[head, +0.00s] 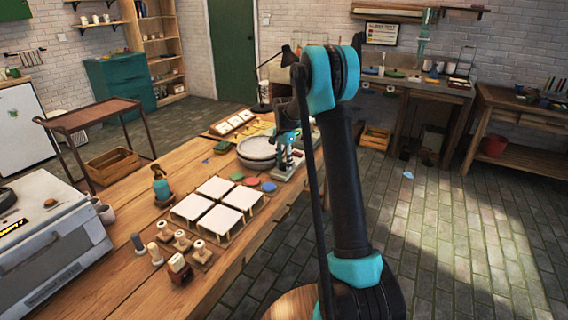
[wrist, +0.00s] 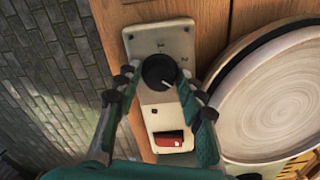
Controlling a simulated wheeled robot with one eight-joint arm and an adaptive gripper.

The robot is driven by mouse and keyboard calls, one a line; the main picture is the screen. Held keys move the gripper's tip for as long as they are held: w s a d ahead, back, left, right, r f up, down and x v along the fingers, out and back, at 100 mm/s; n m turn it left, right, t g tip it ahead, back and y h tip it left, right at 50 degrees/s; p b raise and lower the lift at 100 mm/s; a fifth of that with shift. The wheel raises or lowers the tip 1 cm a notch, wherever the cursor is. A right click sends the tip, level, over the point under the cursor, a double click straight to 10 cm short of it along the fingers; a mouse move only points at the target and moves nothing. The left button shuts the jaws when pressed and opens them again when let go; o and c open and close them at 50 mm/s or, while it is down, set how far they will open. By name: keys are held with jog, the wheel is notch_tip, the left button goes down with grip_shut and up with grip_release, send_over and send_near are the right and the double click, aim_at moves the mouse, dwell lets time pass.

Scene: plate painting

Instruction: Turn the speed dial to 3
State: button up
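A pale control box (wrist: 150,110) lies beside the pottery wheel, with a round black speed dial (wrist: 157,70) on it. The dial's white pointer line points to the lower right in the wrist view. A red switch (wrist: 169,140) is on the box's near end. In the head view my gripper (head: 287,142) is over the box (head: 284,173) and hides the dial.
The round wheel (wrist: 275,95) lies close to the right of the box in the wrist view. In the head view, several white tiles (head: 214,188) and coloured discs (head: 252,182) are in front. A dark lamp (head: 262,107) stands behind the wheel.

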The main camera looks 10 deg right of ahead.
aim_at(284, 164)
jog(key=shift+o, duration=0.7)
notch_tip(284, 164, up, 12)
jog(key=shift+s, duration=0.15)
jog(key=s+d+f+n+t, duration=0.1)
jog(key=s+f+n, duration=0.2)
jog(key=s, duration=1.1)
jog(key=s+d+f+n+t, duration=0.1)
jog(key=s+f+n, duration=0.3)
jog(key=s, duration=0.9)
jog(key=s+d+f+n+t, duration=0.2)
jog(key=s+f+n, duration=0.2)
jog(key=s, duration=1)
jog(key=shift+s+d+f, duration=0.25)
jog(key=shift+s+f, duration=0.05)
jog(key=shift+f, duration=0.2)
